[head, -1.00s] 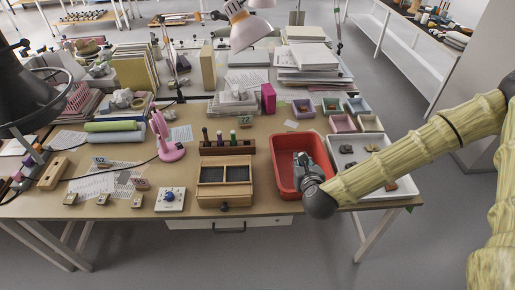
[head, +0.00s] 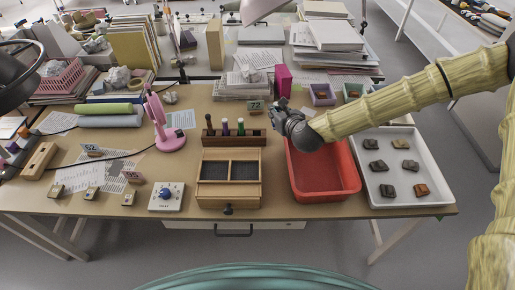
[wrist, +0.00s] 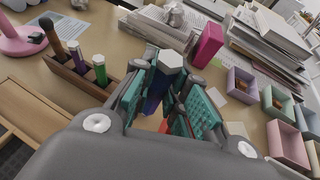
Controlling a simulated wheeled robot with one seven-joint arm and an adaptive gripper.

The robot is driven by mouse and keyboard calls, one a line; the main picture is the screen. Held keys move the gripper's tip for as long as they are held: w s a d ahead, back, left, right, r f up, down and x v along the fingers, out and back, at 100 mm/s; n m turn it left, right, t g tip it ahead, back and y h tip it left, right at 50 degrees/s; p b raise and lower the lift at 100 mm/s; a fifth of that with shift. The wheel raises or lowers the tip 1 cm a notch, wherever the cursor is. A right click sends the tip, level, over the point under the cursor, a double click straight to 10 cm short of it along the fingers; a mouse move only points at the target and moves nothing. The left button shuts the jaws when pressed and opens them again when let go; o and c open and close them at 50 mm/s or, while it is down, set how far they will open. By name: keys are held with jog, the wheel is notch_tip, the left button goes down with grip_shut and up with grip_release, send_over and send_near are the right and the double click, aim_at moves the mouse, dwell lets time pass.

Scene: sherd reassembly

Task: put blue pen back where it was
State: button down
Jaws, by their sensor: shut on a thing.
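My gripper (wrist: 165,98) is shut on the blue pen (wrist: 154,92), which has a dark blue body and a pale cap and stands roughly upright between the teal finger pads. Its lower end is hidden by the fingers. In the head view my gripper (head: 279,108) is above the table, right of the wooden pen rack (head: 233,140) and behind the red tub; the pen is too small to make out there. The rack holds a brown-handled tool (wrist: 57,35), a green pen (wrist: 99,68) and a purple pen (wrist: 76,56). Bare rack shows right of the green pen.
The red tub (head: 352,190) looks empty. A white tray (head: 436,205) with several dark sherds is right of it. A wooden box (head: 229,193) lies in front of the rack. A pink lamp (head: 168,142), pink block (head: 283,80) and small pastel boxes (head: 321,98) stand nearby.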

jog(key=w+a+n+g+y+b, duration=0.1)
jog(key=w+a+n+y+b, duration=0.15)
jog(key=w+a, duration=0.35)
jog(key=shift+h, duration=0.25)
jog(key=f, duration=0.3)
jog(key=s+f+p, duration=0.1)
jog(key=f, duration=0.2)
jog(key=f+p, duration=0.1)
jog(key=f, duration=0.3)
jog(key=shift+s+a+f, duration=0.1)
jog(key=shift+s+a, duration=0.1)
jog(key=shift+a, duration=0.1)
jog(key=shift+f+b, duration=0.3)
jog(key=shift+b, duration=0.15)
jog(key=shift+f+b, duration=0.25)
jog(key=shift+b, duration=0.05)
jog(key=c, duration=1.4)
grip_release()
jog(key=shift+r, duration=0.1)
